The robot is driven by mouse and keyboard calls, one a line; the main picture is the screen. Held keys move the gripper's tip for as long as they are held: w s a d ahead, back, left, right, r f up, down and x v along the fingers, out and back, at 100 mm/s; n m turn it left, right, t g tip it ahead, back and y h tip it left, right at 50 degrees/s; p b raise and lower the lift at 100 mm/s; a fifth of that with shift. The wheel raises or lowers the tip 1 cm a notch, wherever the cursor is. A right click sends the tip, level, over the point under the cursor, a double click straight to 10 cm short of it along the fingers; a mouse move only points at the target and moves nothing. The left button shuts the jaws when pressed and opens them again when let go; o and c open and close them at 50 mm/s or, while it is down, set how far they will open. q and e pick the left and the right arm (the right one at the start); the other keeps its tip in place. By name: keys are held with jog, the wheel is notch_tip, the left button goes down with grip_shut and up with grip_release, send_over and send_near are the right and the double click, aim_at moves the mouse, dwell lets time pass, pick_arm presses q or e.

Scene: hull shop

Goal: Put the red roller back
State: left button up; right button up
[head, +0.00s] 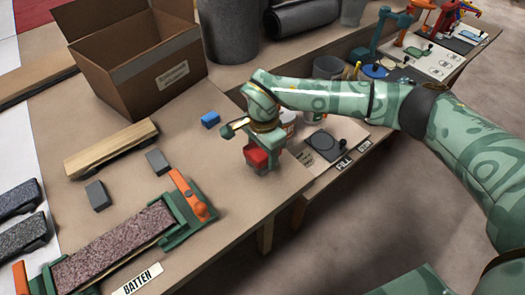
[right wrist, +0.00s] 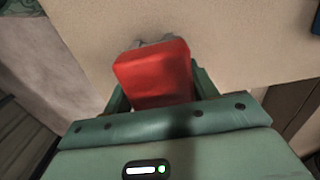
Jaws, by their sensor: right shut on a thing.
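The red roller (head: 256,156) shows as a red, block-like piece in my right gripper (head: 259,148), near the right edge of the bench. In the right wrist view the red roller (right wrist: 153,75) sits between the two green fingers of the right gripper (right wrist: 158,92), which are shut on it. A grey bit shows just beyond its far end. Whether it touches the bench top or hangs just above it, I cannot tell. My left gripper is not in view.
A dark plate (head: 324,145) by the FILL label (head: 344,162) is to the right. A green clamp frame (head: 180,235) stands front left. Bench between is clear.

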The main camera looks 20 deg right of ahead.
jog(key=shift+s+f, duration=0.1)
jog(key=shift+f, duration=0.35)
jog(key=shift+s+f, duration=0.1)
jog(key=shift+f, duration=0.15)
grip_shut()
jog(key=o, duration=1.3)
grip_release()
jog(key=shift+f, duration=0.1)
jog(key=shift+o, duration=0.4)
pick_arm(q)
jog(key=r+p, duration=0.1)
jog(key=p, duration=0.1)
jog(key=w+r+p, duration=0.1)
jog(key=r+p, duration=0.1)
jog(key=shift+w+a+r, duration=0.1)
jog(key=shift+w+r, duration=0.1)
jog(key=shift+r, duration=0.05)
pick_arm(e)
jog(key=r, duration=1.3)
jog(key=shift+w+r, duration=0.2)
jog(key=shift+r, duration=0.15)
